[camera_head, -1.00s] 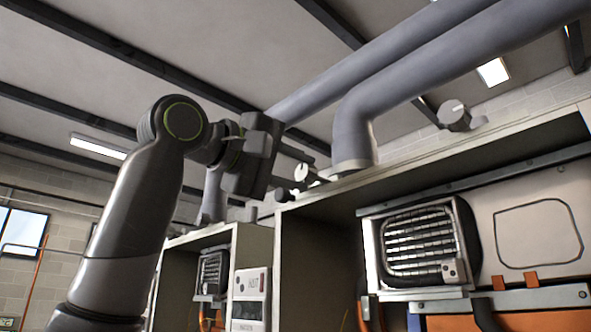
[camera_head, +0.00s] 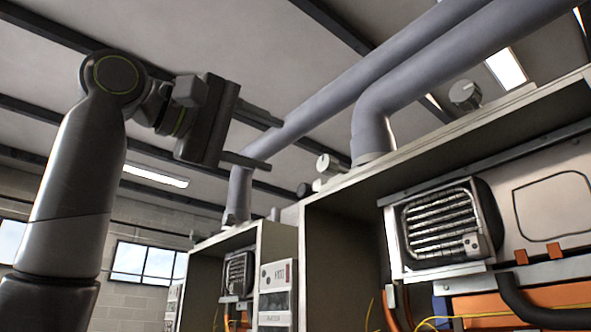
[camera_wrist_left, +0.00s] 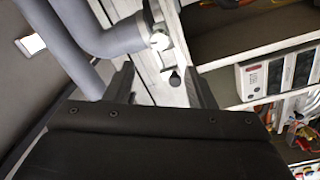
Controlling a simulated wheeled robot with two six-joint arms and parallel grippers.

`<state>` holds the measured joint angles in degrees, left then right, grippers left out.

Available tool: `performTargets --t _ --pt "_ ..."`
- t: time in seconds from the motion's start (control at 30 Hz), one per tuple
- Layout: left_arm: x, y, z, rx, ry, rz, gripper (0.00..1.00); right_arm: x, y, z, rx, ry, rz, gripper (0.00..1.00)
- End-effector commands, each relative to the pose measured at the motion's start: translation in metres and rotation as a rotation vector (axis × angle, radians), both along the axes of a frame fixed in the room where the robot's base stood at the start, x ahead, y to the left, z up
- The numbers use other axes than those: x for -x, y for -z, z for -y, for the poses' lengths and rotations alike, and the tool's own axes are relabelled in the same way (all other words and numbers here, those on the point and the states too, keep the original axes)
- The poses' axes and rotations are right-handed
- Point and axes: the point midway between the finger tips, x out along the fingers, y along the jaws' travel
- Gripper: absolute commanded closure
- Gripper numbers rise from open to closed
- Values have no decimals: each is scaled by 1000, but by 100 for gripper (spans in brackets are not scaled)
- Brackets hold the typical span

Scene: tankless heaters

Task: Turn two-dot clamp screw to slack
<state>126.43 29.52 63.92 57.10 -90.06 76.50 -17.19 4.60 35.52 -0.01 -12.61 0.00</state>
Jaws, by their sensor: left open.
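Several small knob-like screws stand along the top edge of the cabinets. A pale one (camera_head: 325,165) is beside the foot of the grey pipe, a dark one (camera_head: 304,190) is left of it, and a larger grey one (camera_head: 465,95) is further right. I cannot make out dot marks on any. My left gripper (camera_head: 276,145) is open and empty, up and left of the pale knob and apart from it. In the left wrist view, the pale knob (camera_wrist_left: 160,41) and a dark knob (camera_wrist_left: 174,78) show beyond and between the open fingers. My right gripper is not in view.
Thick grey pipes (camera_head: 372,125) rise from the cabinet top close to the knobs. The open cabinet (camera_head: 345,215) holds a finned heater unit (camera_head: 440,226). A panel with dials (camera_head: 277,295) stands left of it. Free air surrounds the gripper's left side.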

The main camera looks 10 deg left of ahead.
Motion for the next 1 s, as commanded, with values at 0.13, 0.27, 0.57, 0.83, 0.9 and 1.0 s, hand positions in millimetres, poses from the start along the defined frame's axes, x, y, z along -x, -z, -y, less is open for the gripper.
performTargets --t 0.13,0.27,0.57,0.83,0.9,1.0 --pt "24 4 -25 2 -2 2 50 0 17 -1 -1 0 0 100" --pt "38 4 -39 1 0 1 50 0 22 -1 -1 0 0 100" --pt "47 3 -49 1 0 -1 50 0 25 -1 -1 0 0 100" --pt "47 3 -48 0 0 0 50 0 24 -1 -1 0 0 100" --pt "47 3 -48 0 0 0 50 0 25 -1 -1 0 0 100" --pt "47 3 -48 0 0 0 50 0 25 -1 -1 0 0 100"
